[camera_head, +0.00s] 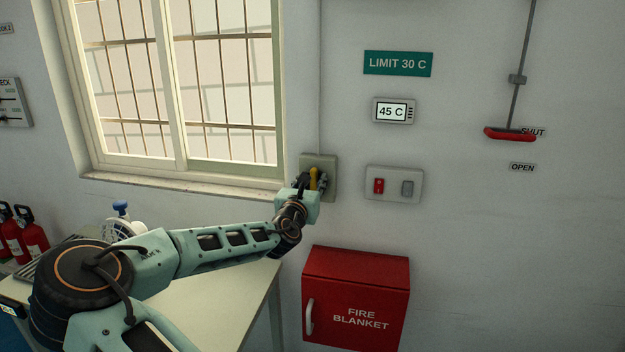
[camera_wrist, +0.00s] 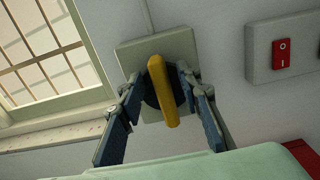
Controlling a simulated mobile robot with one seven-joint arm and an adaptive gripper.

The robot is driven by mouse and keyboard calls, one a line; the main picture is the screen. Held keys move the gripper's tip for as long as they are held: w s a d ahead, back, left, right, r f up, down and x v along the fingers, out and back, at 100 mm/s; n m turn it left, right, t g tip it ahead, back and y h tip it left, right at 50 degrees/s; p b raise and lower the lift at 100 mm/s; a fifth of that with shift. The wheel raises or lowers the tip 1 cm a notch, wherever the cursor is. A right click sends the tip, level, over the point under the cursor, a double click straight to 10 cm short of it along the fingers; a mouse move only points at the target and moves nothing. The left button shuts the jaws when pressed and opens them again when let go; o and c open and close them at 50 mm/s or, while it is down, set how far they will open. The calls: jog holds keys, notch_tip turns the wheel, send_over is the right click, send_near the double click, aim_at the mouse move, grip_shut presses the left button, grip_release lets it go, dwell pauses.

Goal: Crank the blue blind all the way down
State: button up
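A yellow crank handle (camera_wrist: 163,95) stands out from a dark round hub on a pale square wall plate (camera_wrist: 188,46). In the head view, the handle (camera_head: 313,179) and the plate (camera_head: 331,174) are just right of the window. My gripper (camera_wrist: 160,80) has its two blue-padded fingers on either side of the handle, with narrow gaps showing between pads and handle. It appears open, straddling the handle; contact at the tips is hard to see. In the head view, my gripper (camera_head: 311,184) partly covers the plate. No blue blind is visible; the window (camera_head: 180,80) top is cut off.
A switch panel with a red rocker (camera_head: 379,186) is right of the plate. A red fire blanket box (camera_head: 356,300) is below. A display (camera_head: 394,111) reads 45 C under a LIMIT 30 C sign (camera_head: 398,64). A table (camera_head: 215,300) is below the window; a red-handled lever (camera_head: 510,134) is far right.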

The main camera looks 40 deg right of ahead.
jog(key=shift+w+d, duration=0.2)
jog(key=shift+c, duration=0.4)
grip_shut()
jog(key=shift+s, duration=0.1)
